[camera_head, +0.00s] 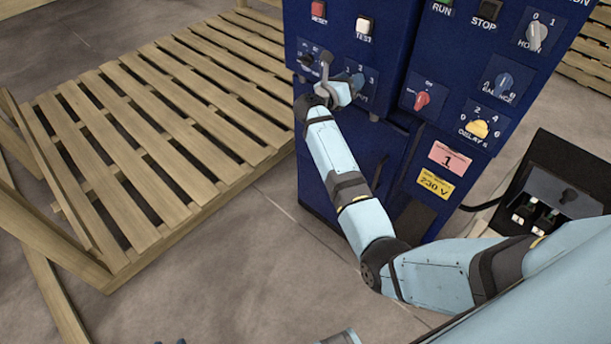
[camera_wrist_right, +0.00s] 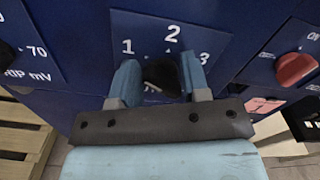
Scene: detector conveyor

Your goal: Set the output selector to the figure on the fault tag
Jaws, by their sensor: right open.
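The output selector shows in the right wrist view as a black knob (camera_wrist_right: 163,74) on a blue plate marked 1, 2 and 3. My right gripper (camera_wrist_right: 160,78) is open, with one blue finger on each side of the knob. I cannot tell whether the fingers touch it. The fingers and wrist hide the plate's lower part, and which figure the knob points at is unclear. In the head view my right gripper (camera_head: 342,82) is at this selector plate (camera_head: 371,76) and covers the knob. The pink fault tag (camera_head: 449,159) reads 1. My left gripper is not clearly seen.
The blue cabinet (camera_head: 340,155) carries other controls: a red knob (camera_head: 422,99), a yellow delay knob (camera_head: 478,129) and a white test button (camera_head: 364,26). A yellow 230 V label (camera_head: 435,184) is below the tag. A wooden pallet (camera_head: 150,125) lies left; bare floor is in front.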

